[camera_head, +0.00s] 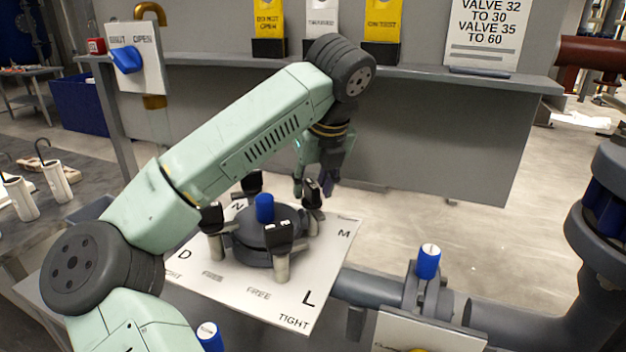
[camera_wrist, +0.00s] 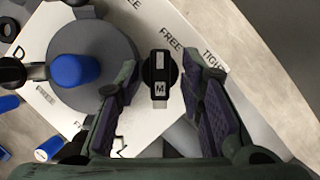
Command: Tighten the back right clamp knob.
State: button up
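The filter press has a dark round body (camera_head: 250,243) with a blue cap (camera_head: 264,207), on a white plate (camera_head: 337,262) lettered N, M, D and L. The back right clamp knob (camera_head: 312,194) is black with a light stem. In the wrist view the knob (camera_wrist: 160,72) carries an M label and its long side runs up and down the picture. My gripper (camera_wrist: 159,78) is open, with one finger on each side of the knob and visible gaps. In the head view my gripper (camera_head: 316,180) is over the back right corner, partly hiding the knob.
Other clamp knobs stand at the back left (camera_head: 251,182), front left (camera_head: 212,217) and front right (camera_head: 279,234). The plate has FREE and TIGHT marks. A grey panel (camera_head: 430,135) with a shelf stands behind. Pipework with a blue-capped valve (camera_head: 428,261) is at right.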

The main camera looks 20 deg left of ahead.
jog(key=shift+c, duration=0.5)
grip_shut()
